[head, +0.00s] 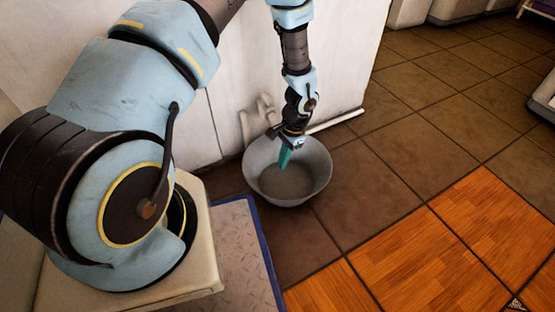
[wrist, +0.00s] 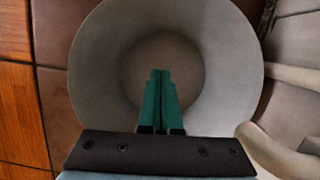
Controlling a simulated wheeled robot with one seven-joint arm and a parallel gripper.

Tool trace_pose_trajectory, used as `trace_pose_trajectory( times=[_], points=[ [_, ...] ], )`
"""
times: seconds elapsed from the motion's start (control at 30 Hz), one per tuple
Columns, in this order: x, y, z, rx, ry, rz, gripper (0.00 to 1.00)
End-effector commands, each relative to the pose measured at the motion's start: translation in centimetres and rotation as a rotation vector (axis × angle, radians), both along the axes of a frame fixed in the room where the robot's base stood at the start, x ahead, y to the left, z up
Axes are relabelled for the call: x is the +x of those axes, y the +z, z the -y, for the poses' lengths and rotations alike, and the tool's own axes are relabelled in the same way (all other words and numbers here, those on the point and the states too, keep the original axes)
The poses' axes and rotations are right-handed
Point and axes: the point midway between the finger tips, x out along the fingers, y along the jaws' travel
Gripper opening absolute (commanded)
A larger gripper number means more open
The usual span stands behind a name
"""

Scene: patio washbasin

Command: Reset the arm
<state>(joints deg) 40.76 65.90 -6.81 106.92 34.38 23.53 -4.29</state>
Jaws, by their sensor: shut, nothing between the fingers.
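My gripper (head: 285,158) points down over the grey round basin (head: 315,185) in the head view, its green fingers in front of the basin's inside. In the wrist view the two green fingers of my gripper (wrist: 161,74) lie side by side, shut, with nothing between them. The basin (wrist: 225,55) fills most of the wrist view behind the fingers. It looks empty. I cannot tell how far the fingertips are from its bottom.
A pale wall (head: 240,70) stands right behind the basin, with a beige fixture (head: 258,118) on it and a white pipe (head: 337,121) along its foot. Brown floor tiles (head: 420,130) lie open to the right, with orange wood-patterned tiles (head: 490,230) in front.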

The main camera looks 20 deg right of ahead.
Motion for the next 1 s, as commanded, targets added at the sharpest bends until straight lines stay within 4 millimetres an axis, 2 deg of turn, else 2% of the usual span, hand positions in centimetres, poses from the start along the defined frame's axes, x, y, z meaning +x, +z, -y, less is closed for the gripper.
trace_pose_trajectory(
  times=[0.23,0.37,0.47,0.6,0.7,0.87,1.0],
  points=[
    [0.1,0.5,0.0,-0.001,0.004,0.001,0.0],
    [1.4,3.2,-0.9,-0.011,0.055,0.019,0.0],
    [3.2,7.5,-2.7,-0.028,0.149,0.045,0.0],
    [5.3,14.9,-6.5,-0.06,0.32,0.091,0.0],
    [6.0,19.7,-9.6,-0.083,0.448,0.124,0.0],
    [5.8,26.8,-14.7,-0.125,0.651,0.177,0.0],
    [4.4,32.0,-18.8,-0.165,0.825,0.221,0.0]
  ],
)
